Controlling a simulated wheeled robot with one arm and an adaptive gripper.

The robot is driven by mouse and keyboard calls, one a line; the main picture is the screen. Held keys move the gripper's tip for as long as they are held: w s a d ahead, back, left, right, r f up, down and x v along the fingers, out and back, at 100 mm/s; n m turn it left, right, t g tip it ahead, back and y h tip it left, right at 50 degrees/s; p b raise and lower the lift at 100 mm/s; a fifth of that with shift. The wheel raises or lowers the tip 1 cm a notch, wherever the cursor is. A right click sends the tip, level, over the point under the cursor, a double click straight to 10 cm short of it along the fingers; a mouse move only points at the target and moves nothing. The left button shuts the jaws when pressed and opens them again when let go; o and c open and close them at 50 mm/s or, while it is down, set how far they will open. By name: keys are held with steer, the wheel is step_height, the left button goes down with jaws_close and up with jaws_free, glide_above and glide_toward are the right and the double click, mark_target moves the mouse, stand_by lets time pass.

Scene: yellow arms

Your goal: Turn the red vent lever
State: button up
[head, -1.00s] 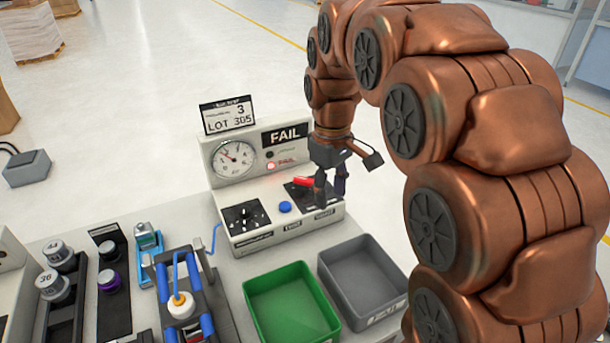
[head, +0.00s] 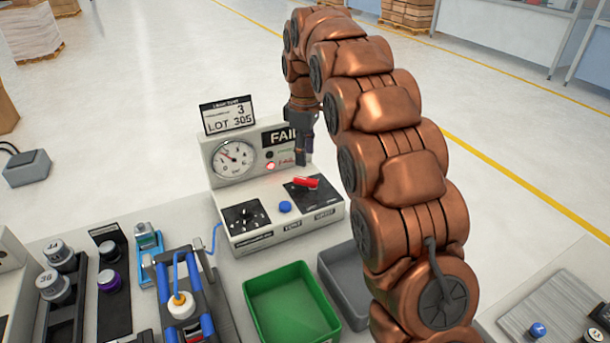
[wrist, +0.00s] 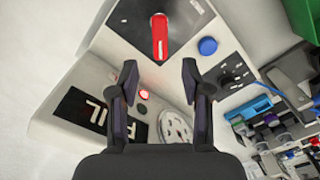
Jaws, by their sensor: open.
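The red vent lever (head: 306,182) sits on a black square plate (head: 316,194) at the right of the white test panel's sloped top. In the wrist view the red lever (wrist: 160,36) lies beyond my fingertips, roughly centred between them and apart from both. My gripper (head: 303,160) is above and behind the lever in the head view, in front of the FAIL display. In the wrist view my gripper (wrist: 158,75) is open with nothing between its fingers. Part of the FAIL display is hidden behind my gripper in the head view.
The panel also carries a blue button (head: 285,207), a black dial (head: 245,216) and a round gauge (head: 233,160). A green bin (head: 290,305) and a grey bin (head: 340,280) stand in front. A blue-handled fixture (head: 190,290) is at left.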

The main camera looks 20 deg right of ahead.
mark_target(305, 179)
steer(key=shift+f+p, duration=0.95)
steer(key=shift+f, duration=2.95)
jaws_close()
